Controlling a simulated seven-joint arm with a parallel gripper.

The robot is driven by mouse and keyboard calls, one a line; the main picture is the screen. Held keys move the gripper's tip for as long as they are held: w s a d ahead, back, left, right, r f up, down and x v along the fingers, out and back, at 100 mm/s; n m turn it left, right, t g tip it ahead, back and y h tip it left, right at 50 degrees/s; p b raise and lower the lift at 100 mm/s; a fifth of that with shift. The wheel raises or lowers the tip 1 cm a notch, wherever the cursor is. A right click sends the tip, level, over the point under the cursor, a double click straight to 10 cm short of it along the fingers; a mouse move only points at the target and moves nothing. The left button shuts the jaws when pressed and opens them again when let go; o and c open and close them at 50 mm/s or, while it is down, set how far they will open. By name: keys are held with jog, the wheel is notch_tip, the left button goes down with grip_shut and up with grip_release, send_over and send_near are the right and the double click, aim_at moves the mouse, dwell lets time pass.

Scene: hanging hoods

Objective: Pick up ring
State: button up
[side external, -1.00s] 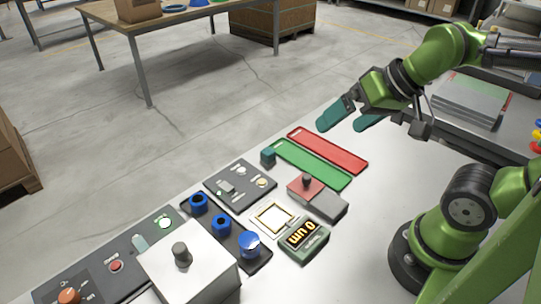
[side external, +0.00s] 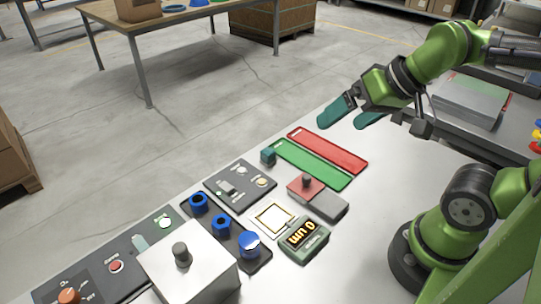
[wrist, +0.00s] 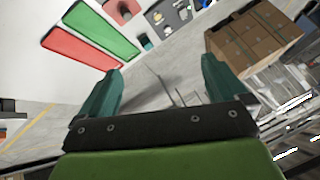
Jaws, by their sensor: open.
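Two blue rings, one (side external: 199,203) at the upper left and one (side external: 221,224) in the middle, sit on a dark rack (side external: 236,238) in the side view. A third blue round piece (side external: 249,243) sits at the rack's lower end; its top is bright, and I cannot tell whether it has a hole. My gripper (side external: 351,117) is open, with nothing between its teal fingers. It is above the bench's far right part, beyond the red tray and well away from the rings. In the wrist view, my gripper (wrist: 162,66) is open and empty; I cannot make out the rings there.
A green tray (side external: 312,163) and a red tray (side external: 328,150) lie nearest my gripper.

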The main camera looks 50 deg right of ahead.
jog(key=c, duration=0.4)
jog(key=n+g+h, duration=0.2)
jog(key=n+g, duration=0.1)
jog(key=g, duration=0.4)
send_over(198, 198)
jog(key=s, duration=0.2)
notch_tip(198, 198, down, 6)
jog(key=f, duration=1.1)
jog(key=shift+a, duration=0.4)
jog(key=shift+w+f, duration=0.15)
jog(key=shift+f, duration=1.45)
jog(key=shift+w+f, duration=0.1)
jog(key=shift+f, duration=1.45)
